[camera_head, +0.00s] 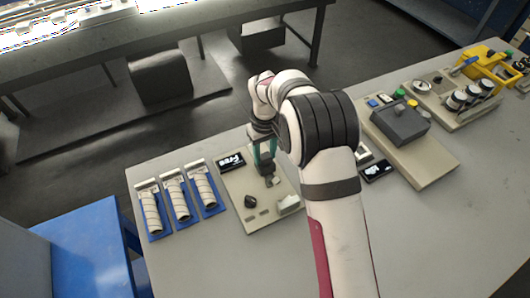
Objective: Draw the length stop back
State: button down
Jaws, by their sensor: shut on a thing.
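A beige panel (238,187) on the grey table carries a small black display with light lettering (230,161) at its back left. My gripper (265,163), with teal fingers, points down over the back right of this panel. It is shut on a small dark piece (267,171), which I take to be the length stop. My wrist and forearm hide part of it and the panel's right side. A black knob (250,201) and a pale block (289,204) sit at the panel's front.
Several blue trays with white rolls (177,200) stand left of the panel. To the right are a dark grey box (400,124) on a beige base, another black display (377,171), and a yellow frame (490,68). The table front left is clear.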

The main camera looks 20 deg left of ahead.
jog(key=shift+a, duration=0.15)
jog(key=shift+w+a, duration=1.35)
jog(key=shift+w, duration=0.1)
jog(key=shift+c, duration=2.2)
grip_release()
notch_tip(320, 180, up, 16)
jog(key=shift+d+f, duration=0.1)
